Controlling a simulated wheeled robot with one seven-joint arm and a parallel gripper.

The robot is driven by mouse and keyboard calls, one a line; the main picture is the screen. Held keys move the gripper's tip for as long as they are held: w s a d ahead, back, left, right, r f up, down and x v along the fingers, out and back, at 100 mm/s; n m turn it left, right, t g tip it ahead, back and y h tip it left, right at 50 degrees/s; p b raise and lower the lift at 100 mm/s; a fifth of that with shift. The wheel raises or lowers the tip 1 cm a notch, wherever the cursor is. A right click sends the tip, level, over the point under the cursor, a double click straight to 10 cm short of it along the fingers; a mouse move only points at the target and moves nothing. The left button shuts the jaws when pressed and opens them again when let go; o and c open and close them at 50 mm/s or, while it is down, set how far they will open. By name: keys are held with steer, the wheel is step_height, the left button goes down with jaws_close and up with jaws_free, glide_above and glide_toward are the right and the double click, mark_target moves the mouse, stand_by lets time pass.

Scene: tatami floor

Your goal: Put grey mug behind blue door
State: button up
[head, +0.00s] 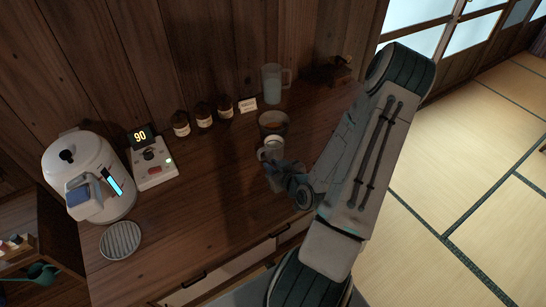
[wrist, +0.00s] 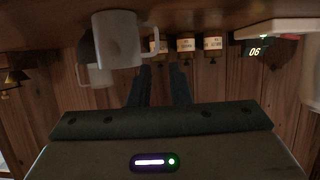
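The grey mug (head: 273,146) stands on the wooden counter, its handle on the left in the head view. It also shows in the wrist view (wrist: 122,40), which is upside down. My gripper (head: 277,182) is low over the counter, close to the mug's near side and partly covering it. In the wrist view the two dark fingers (wrist: 160,70) have a narrow gap with nothing between them. The mug is left of the fingertips there; whether they touch is unclear. No blue door can be made out in either view.
A bowl (head: 273,125) stands just behind the mug, with a pitcher (head: 271,85) farther back. Several brown jars (head: 204,115) line the wall. The counter's middle is clear; drawers (head: 215,277) are below.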

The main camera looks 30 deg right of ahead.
mark_target(259, 155)
steer(key=b+x, duration=0.3)
steer(key=shift+f+b, duration=0.25)
steer(key=shift+b, duration=0.15)
steer(key=w+b, duration=0.1)
steer(key=b, duration=0.3)
steer(key=shift+w+d+f+b, duration=0.15)
steer(key=shift+w+f+b, duration=0.1)
steer(key=shift+b, duration=0.15)
steer(key=b, duration=0.3)
steer(key=shift+w+f, duration=0.15)
steer(key=shift+w, duration=0.2)
steer(key=shift+b, duration=0.5)
steer(key=shift+w, duration=0.15)
steer(key=b+x, duration=0.2)
steer(key=x, duration=0.2)
steer(key=shift+w+f, duration=0.1)
steer(key=shift+w, duration=0.45)
